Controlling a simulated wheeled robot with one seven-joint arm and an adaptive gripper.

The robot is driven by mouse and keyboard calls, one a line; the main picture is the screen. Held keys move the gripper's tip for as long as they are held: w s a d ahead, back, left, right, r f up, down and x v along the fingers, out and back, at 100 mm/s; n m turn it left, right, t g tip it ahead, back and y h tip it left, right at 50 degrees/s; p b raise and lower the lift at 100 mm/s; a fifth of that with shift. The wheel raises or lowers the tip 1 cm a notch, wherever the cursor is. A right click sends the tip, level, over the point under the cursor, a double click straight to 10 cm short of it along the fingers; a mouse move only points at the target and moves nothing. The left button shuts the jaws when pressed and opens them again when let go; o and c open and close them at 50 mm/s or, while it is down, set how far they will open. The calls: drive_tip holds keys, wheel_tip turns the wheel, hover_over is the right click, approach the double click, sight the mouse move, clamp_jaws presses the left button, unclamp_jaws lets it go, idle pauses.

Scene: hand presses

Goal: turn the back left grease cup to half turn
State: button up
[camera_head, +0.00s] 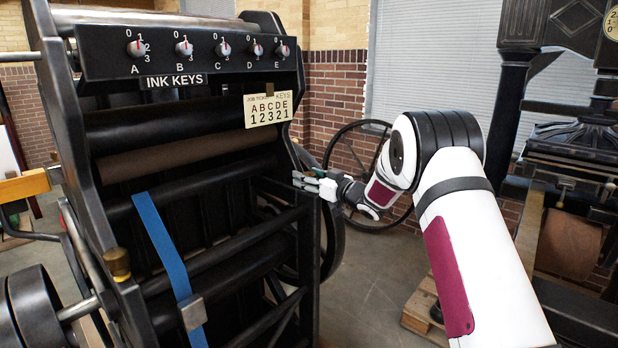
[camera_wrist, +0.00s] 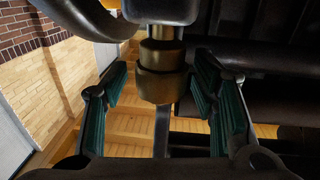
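In the wrist view, a brass grease cup (camera_wrist: 160,84) with a stepped, round body stands in the middle, below a pale grey fitting. My gripper (camera_wrist: 161,92) is open, with one teal-padded finger on each side of the cup and a visible gap on both sides. In the head view, my gripper (camera_head: 316,186) is at the right side frame of the black press (camera_head: 300,165); the cup by it cannot be made out there. Another brass grease cup (camera_head: 117,264) sits on the press's near left frame, away from my gripper.
An ink key panel (camera_head: 190,52) with several white knobs runs along the press top, and a job ticket (camera_head: 268,109) hangs below it. A spoked wheel (camera_head: 345,150) stands behind my wrist. Another press (camera_head: 575,150) is at the right. Open floor (camera_head: 370,290) lies between.

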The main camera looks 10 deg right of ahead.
drive_tip(key=shift+s, duration=0.1)
drive_tip(key=v, duration=1.1)
drive_tip(key=shift+s+d, duration=0.25)
drive_tip(key=shift+s, duration=0.1)
drive_tip(key=d+n+g+y+b, duration=0.3)
drive_tip(key=d+g+y+b, duration=0.1)
drive_tip(key=d, duration=0.1)
drive_tip(key=x, duration=0.4)
drive_tip(key=r+b+x, duration=0.1)
drive_tip(key=x, duration=0.4)
drive_tip(key=b+x, duration=0.1)
drive_tip(key=x, duration=0.3)
drive_tip(key=shift+w+a+r, duration=0.15)
drive_tip(key=shift+w, duration=0.25)
